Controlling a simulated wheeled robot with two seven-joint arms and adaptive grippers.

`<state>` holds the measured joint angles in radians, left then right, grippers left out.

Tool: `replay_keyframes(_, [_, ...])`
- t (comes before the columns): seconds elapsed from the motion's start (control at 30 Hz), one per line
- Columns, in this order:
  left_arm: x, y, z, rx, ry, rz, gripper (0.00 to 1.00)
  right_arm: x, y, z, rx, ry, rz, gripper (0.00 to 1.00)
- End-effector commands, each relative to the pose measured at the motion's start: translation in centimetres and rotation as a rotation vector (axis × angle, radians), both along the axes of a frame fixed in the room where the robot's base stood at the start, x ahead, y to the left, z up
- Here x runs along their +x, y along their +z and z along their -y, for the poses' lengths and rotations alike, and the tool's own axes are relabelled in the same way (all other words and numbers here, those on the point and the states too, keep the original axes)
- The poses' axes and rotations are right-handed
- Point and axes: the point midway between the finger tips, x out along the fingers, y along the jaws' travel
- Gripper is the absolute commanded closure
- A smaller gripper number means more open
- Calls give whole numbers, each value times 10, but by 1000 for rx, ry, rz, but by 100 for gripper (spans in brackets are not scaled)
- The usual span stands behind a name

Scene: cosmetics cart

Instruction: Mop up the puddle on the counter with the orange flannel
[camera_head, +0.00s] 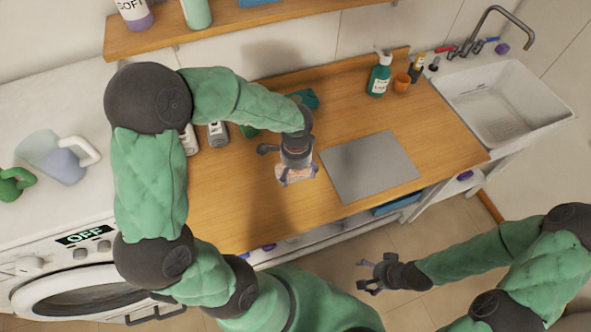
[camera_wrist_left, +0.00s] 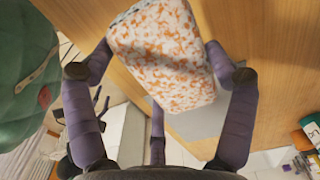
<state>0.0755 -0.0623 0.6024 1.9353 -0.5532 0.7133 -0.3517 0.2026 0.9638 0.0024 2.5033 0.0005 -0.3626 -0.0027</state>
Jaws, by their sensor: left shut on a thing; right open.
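My left gripper (camera_head: 291,162) is over the middle of the wooden counter (camera_head: 240,205), shut on a thick white cloth with orange speckles, which I take for the orange flannel (camera_head: 299,174). In the left wrist view the flannel (camera_wrist_left: 165,50) fills the space between the fingers. I cannot tell whether it touches the counter. I cannot make out a puddle; the arm and flannel hide part of the counter. My right gripper (camera_head: 372,274) is open and empty, in front of the counter over the floor.
A flat grey panel (camera_head: 370,168) lies right of the flannel. Green items (camera_head: 304,97) lie behind the left gripper. A green pump bottle (camera_head: 379,75) and orange cup (camera_head: 401,83) stand at the back, near the sink (camera_head: 500,105). A shelf (camera_head: 230,28) runs above the counter.

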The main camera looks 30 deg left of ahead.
Motion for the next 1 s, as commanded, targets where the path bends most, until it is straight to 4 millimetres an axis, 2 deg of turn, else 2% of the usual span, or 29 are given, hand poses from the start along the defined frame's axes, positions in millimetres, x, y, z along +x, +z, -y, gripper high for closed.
replay_keyframes(0.27, [0, -18, 0, 0, 0, 0, 42, 0, -15, 0, 0, 0, 0, 15])
replay_keyframes(0.7, [0, -61, 0, 0, 1, 0, 42, 0, -48, 0, 0, 0, 0, 15])
replay_keyframes(1.0, [0, -68, 0, 0, 1, 1, 42, 0, -53, 0, 0, 0, 0, 15])
